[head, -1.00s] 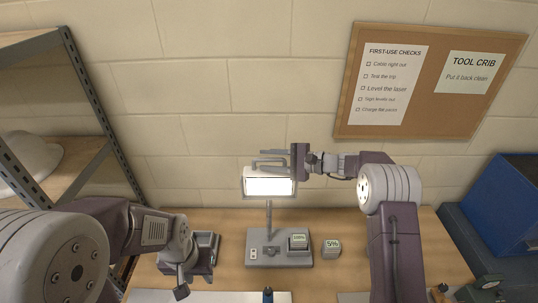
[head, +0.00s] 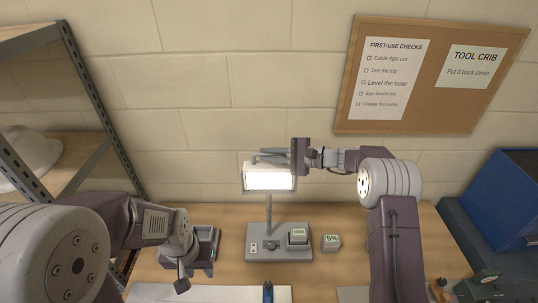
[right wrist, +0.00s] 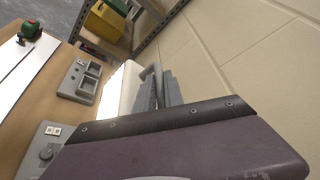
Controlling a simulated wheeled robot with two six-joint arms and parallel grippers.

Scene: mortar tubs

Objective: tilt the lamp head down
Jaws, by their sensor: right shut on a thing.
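The lamp (head: 268,181) stands on the bench, its lit white panel facing me at the top of a thin post. Its grey base (head: 265,255) carries a knob, a switch plate and a battery marked 100% (head: 299,234). My right gripper (head: 273,154) reaches in from the right and is shut on the handle along the top of the lamp head. In the right wrist view the fingers (right wrist: 162,92) are at the handle, beside the pale lamp head (right wrist: 118,90). My left gripper (head: 182,285) points down at the lower left; its fingers are mostly hidden.
A grey two-pocket dock (head: 206,240) lies left of the lamp, beside my left wrist. A battery marked 5% (head: 331,242) lies right of the base. Metal shelving (head: 92,85) stands left, a blue bin (head: 505,205) right. The block wall is close behind the lamp.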

